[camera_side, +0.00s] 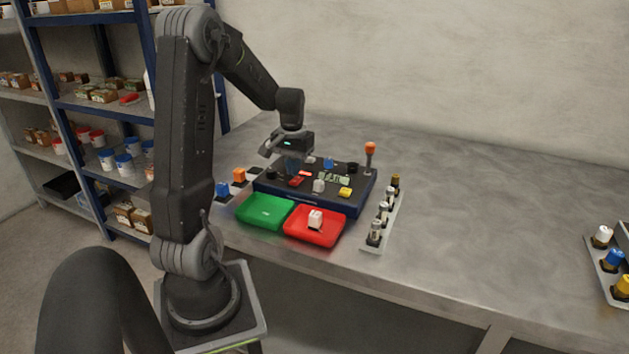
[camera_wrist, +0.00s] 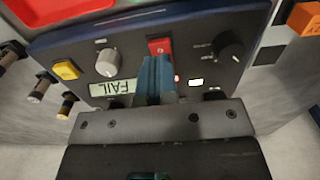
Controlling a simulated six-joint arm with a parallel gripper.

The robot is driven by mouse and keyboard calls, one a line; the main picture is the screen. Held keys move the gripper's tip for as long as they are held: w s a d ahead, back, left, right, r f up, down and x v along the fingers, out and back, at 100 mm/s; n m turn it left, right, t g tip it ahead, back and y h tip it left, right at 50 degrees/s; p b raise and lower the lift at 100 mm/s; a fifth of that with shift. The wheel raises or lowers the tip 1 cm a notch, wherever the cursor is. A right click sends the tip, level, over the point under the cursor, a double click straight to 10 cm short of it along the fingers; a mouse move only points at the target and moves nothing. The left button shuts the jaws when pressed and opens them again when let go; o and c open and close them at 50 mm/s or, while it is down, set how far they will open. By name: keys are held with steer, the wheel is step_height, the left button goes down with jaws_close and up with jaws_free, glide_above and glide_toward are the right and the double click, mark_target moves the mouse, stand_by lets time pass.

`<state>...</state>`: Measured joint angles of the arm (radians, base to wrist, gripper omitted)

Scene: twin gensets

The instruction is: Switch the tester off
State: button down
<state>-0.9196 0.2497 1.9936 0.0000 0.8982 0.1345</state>
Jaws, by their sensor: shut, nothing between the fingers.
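The tester (camera_side: 362,193) is a dark box with a blue edge on the bench. Its sloped panel (camera_wrist: 130,37) fills much of the wrist view, seen upside down. A red rocker switch (camera_wrist: 160,46) sits near its front edge, and it also shows in the side view (camera_side: 296,181). The display (camera_wrist: 116,87) reads FAIL, and a small red light (camera_wrist: 177,79) glows. My gripper (camera_wrist: 157,62) has its blue fingers together, empty, with tips close to the red switch. Whether they touch it I cannot tell. In the side view my gripper (camera_side: 292,165) hangs over the panel.
A grey knob (camera_wrist: 108,63), a yellow button (camera_wrist: 66,72) and a black knob (camera_wrist: 231,48) flank the switch. A green tray (camera_side: 262,211) and a red tray (camera_side: 327,238) holding a white piece lie in front.

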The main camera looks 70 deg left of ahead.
mark_target(294, 181)
steer(key=shift+f, duration=1.35)
stand_by(0.9)
steer(key=shift+r, duration=3.5)
steer(key=shift+d+r, duration=0.15)
steer(key=w+d+r+m+t+y, duration=0.1)
steer(key=d+r+m, duration=0.15)
steer(key=d, duration=0.65)
steer(key=d+r+m+t, duration=0.2)
steer(key=d+r, duration=0.2)
steer(key=d, duration=0.6)
steer(key=s+d+m+t+h, duration=0.1)
steer(key=s+d+m+t, duration=0.1)
steer(key=s+d+m, duration=0.2)
steer(key=s+d, duration=0.3)
steer(key=d, duration=0.5)
steer(key=shift+s+d+r+t, duration=0.15)
steer(key=shift+d+r+t, duration=0.05)
steer(key=shift+r+t, duration=0.15)
